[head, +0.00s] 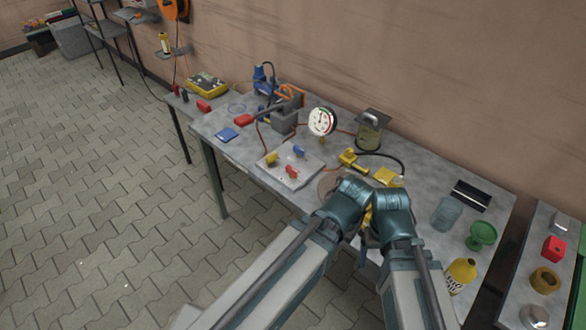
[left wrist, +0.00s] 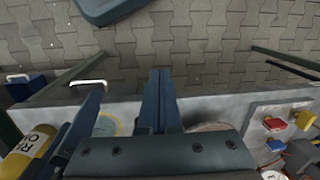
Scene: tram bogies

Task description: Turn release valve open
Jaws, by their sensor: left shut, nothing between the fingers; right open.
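A pale valve panel (head: 290,168) lies on the workbench, bearing a yellow handle (head: 271,158), a blue handle (head: 299,151) and a red handle (head: 291,171). Which is the release valve cannot be told. The panel (left wrist: 260,112) also shows at the right of the left wrist view. My left gripper (left wrist: 159,85) is shut and empty over the bench's front edge, apart from the panel. In the head view my wrists largely hide it. My right gripper (head: 364,238) is open, beside the left one and right of the panel, partly hidden by the arms.
A round dial gauge (head: 321,121), a lantern (head: 369,130) and a yellow fitting with a black hose (head: 352,159) stand behind the panel. A jar (head: 446,213), green cup (head: 481,235) and yellow bottle (head: 460,275) stand to the right. The paved floor at left is clear.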

